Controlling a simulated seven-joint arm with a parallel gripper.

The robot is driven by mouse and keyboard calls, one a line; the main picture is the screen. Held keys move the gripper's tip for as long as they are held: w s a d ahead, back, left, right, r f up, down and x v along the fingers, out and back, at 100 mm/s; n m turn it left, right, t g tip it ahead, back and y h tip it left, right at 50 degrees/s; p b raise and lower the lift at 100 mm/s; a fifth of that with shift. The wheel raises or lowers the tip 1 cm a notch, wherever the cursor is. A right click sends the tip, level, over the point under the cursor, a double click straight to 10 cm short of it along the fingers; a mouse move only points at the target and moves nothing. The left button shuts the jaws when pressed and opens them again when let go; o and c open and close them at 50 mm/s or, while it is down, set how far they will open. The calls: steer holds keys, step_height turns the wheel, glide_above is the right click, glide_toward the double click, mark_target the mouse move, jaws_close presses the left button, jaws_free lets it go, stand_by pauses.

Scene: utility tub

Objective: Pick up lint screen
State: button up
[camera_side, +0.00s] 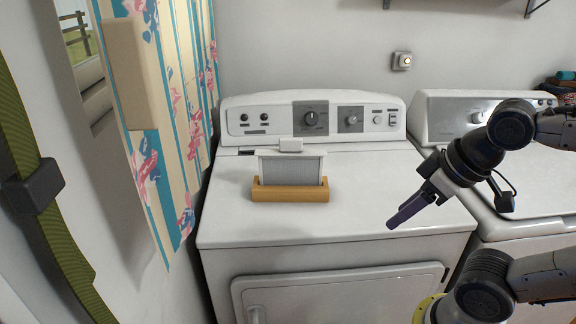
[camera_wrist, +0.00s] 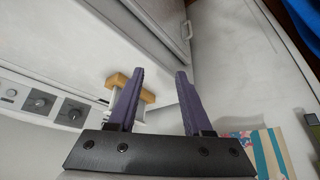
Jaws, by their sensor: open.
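The lint screen (camera_side: 291,168) is a grey mesh panel with a white top edge and a small white handle. It stands upright in a wooden holder (camera_side: 290,194) on top of the dryer (camera_side: 375,215). My gripper (camera_side: 391,226) is to the right of the screen, apart from it, tilted down and to the left. In the wrist view my gripper (camera_wrist: 160,75) has its two purple fingers spread, with nothing between them. The wooden holder (camera_wrist: 147,96) shows behind the left finger there, and that finger hides much of the screen.
The dryer's control panel (camera_side: 312,118) rises behind the holder. A second white appliance (camera_side: 520,165) stands at the right. A floral curtain (camera_side: 165,120) hangs at the left. The dryer top around the holder is clear.

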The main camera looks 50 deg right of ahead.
stand_by(0.4)
steer(key=o, duration=0.8)
